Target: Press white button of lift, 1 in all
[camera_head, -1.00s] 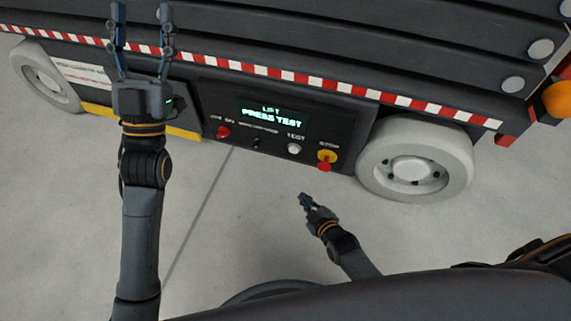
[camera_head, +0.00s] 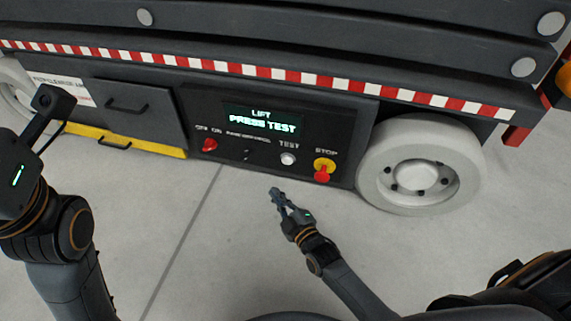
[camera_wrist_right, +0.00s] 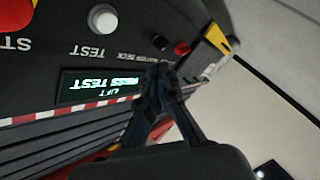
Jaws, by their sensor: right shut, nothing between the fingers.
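The white button (camera_head: 288,159), under the label TEST, is on the dark control panel (camera_head: 230,152) of the lift. It also shows near the top left of the right wrist view (camera_wrist_right: 102,18). My right gripper (camera_head: 276,193) is shut and empty, in front of and below the panel in the head view, apart from the button. Its closed fingers (camera_wrist_right: 160,75) show in the right wrist view.
The display (camera_head: 262,122) reads LIFT, PRESS TEST. A red knob (camera_head: 209,145) is left of the white button and a red-and-yellow STOP button (camera_head: 323,170) is to its right. A wheel (camera_head: 418,168) stands right of the panel. The grey floor in front is free.

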